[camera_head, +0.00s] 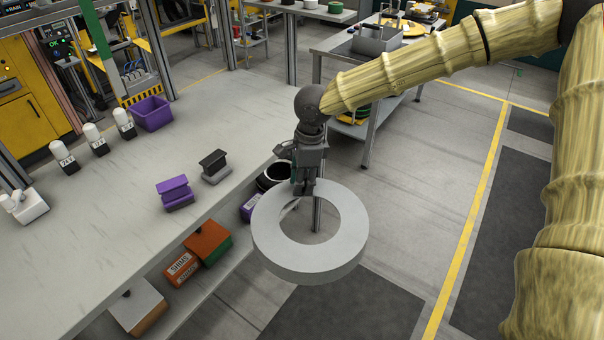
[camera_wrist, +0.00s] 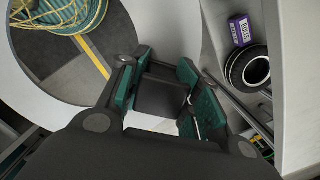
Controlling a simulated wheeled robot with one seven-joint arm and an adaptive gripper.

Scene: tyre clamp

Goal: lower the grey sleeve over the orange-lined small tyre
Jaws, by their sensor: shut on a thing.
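The grey sleeve (camera_head: 266,232) is a wide pale ring held out in the air beyond the bench's right edge, above the floor. My gripper (camera_head: 304,188) is shut on its back rim from above. In the wrist view the green-padded fingers (camera_wrist: 160,97) close around a dark block at the rim, and the sleeve's pale face (camera_wrist: 185,30) fills the upper left. A small black tyre (camera_head: 277,173) lies on the shelf behind the sleeve; in the wrist view the tyre (camera_wrist: 249,69) shows a pale lining. I cannot make out an orange-lined tyre.
The long bench (camera_head: 110,235) at left carries a purple block (camera_head: 174,192), a dark block (camera_head: 214,165) and a purple bin (camera_head: 151,113). Boxes (camera_head: 208,243) sit on its lower shelf. A back table (camera_head: 335,45) holds parts. The floor right of the sleeve is clear.

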